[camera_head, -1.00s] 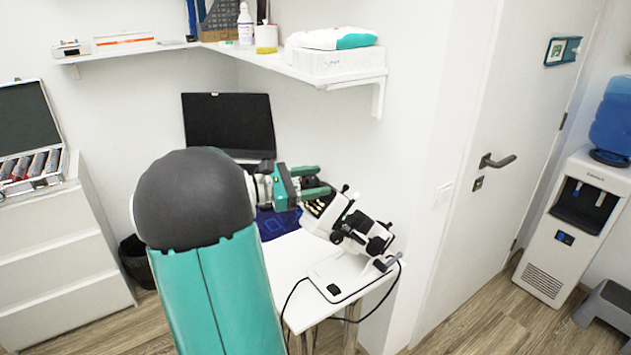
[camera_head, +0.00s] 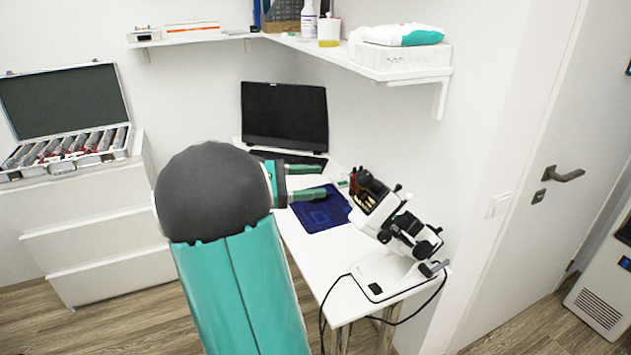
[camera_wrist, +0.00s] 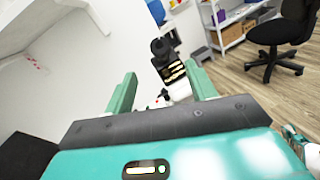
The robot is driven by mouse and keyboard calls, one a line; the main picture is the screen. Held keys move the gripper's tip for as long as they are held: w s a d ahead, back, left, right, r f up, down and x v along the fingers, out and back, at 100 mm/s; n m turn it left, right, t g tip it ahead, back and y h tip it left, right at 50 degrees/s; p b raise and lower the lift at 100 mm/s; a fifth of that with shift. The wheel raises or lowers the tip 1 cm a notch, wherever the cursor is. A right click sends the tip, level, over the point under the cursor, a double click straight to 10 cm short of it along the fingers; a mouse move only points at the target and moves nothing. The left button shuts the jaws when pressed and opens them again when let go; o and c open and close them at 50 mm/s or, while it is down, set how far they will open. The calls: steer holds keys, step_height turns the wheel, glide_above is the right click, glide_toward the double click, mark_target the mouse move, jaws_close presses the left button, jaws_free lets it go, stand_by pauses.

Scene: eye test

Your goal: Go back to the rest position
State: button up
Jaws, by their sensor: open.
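My gripper (camera_head: 326,181) shows in the head view above the white table, beside my dark round arm joint. Its two green fingers are apart with nothing seen between them. In the wrist view my gripper (camera_wrist: 161,93) also shows both fingers spread, with a microscope (camera_wrist: 170,68) visible beyond the gap. In the head view the white and black microscope (camera_head: 392,224) stands on the table to the right of the fingers, apart from them. My arm hides part of the table's left side.
The white table (camera_head: 340,275) holds a dark monitor (camera_head: 285,117) and a blue mat (camera_head: 320,212). A loaded wall shelf (camera_head: 400,76) hangs above. An open case (camera_head: 65,100) sits on white drawers (camera_head: 95,215) at left. A door (camera_head: 530,130) is at right.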

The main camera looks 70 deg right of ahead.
stand_by(0.4)
steer(key=w+a+f+m+t+y, duration=0.1)
steer(key=a+t, duration=0.5)
steer(key=a, duration=0.9)
steer(key=w+a+f+m+t+y, duration=0.1)
steer(key=a+t+y, duration=0.4)
steer(key=a, duration=1)
steer(key=w+a+f+m+t+y, duration=0.1)
steer(key=w+a+f+t+y, duration=0.1)
steer(key=a+t, duration=0.7)
steer(key=w+a+y, duration=0.1)
steer(key=a, duration=0.6)
steer(key=shift+w+f+m+y, duration=0.25)
steer(key=shift+w+m+y, duration=0.1)
steer(key=shift+m+y, duration=0.05)
steer(key=c, duration=0.4)
steer(key=shift+s+d, duration=0.15)
steer(key=shift+c, duration=0.2)
